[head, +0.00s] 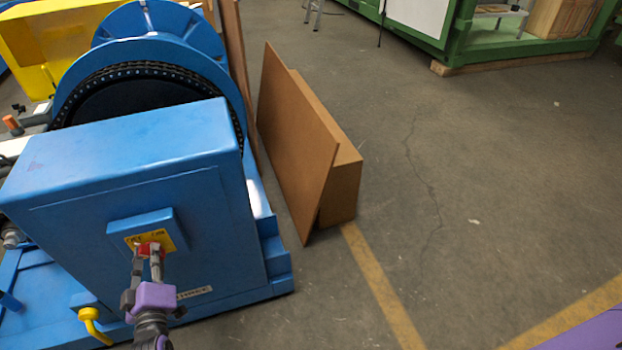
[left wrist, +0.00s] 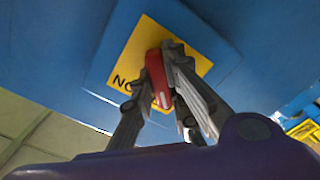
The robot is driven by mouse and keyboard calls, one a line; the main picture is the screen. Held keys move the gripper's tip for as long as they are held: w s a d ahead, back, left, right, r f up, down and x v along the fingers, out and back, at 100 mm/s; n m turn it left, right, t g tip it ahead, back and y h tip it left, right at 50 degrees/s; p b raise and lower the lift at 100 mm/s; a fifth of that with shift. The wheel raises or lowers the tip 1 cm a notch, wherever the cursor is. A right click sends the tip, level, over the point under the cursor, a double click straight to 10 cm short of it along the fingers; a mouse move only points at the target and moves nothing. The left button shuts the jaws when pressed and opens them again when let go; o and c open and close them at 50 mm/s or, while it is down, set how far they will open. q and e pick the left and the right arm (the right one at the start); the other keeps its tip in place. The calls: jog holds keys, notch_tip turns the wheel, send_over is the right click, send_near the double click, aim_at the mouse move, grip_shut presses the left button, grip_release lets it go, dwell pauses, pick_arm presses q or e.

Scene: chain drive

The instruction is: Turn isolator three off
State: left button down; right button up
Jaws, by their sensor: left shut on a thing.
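The isolator is a red handle (head: 150,248) on a yellow plate (head: 166,240), set on a raised block on the front of a blue cabinet (head: 120,170). A small white label (head: 195,293) below the plate appears to read "THREE". My left gripper (head: 148,256) is at the handle with its fingers on either side, shut on it. In the left wrist view the red handle (left wrist: 157,82) sits between the grey fingers, in front of the yellow plate (left wrist: 136,55). The fingers hide part of the handle and of the plate's lettering. My right gripper is not in view.
A large blue wheel with a dark chain (head: 140,70) stands behind the cabinet. A yellow pipe (head: 92,322) sticks out at the lower left. Brown boards (head: 300,140) lean to the right of the machine. The concrete floor (head: 480,200) further right is open.

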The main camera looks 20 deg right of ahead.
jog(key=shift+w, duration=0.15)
pick_arm(q)
jog(key=c, duration=1.7)
grip_release()
jog(key=s, duration=1.2)
jog(key=shift+a, duration=0.2)
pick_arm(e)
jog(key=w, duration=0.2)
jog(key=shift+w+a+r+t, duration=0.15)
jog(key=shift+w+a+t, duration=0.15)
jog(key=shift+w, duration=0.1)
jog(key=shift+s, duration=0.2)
